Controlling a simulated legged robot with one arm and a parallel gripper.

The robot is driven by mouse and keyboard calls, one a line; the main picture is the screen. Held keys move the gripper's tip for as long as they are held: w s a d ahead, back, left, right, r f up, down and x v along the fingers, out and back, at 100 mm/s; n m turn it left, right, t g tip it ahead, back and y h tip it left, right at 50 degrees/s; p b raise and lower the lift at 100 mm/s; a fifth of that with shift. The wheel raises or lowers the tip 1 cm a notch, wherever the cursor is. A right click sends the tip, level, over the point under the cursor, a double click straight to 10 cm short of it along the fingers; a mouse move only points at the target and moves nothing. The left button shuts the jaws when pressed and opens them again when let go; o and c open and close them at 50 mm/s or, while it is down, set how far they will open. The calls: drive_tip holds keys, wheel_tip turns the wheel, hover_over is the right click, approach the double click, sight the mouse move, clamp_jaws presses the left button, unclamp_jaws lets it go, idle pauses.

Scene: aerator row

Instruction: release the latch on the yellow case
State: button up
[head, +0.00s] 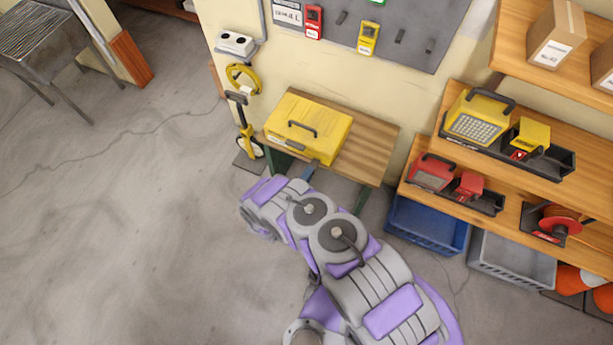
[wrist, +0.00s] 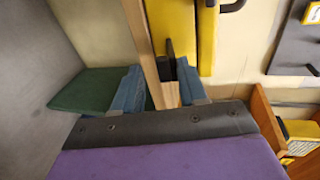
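The yellow case (head: 309,128) lies shut on a small wooden table (head: 372,150) by the wall, its black handle on top. In the wrist view the yellow case (wrist: 208,40) shows at the top, with a dark seam and a small dark piece (wrist: 170,58) low on its side, which looks like the latch. My gripper (wrist: 158,68) is open, with its two blue-grey fingers apart. The table edge and the dark piece show beyond the gap between them; I cannot tell whether they touch. In the head view my arm ends just in front of the table, and its fingers are not clear.
Wooden shelves (head: 470,195) with red and yellow devices stand right of the table. A blue bin (head: 428,224) and a grey bin (head: 512,260) sit below. A yellow stand (head: 244,125) is left of the table.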

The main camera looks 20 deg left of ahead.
drive_tip(key=shift+r, duration=0.1)
drive_tip(key=p+v, duration=0.2)
drive_tip(key=v, duration=1.5)
drive_tip(key=shift+s, duration=0.2)
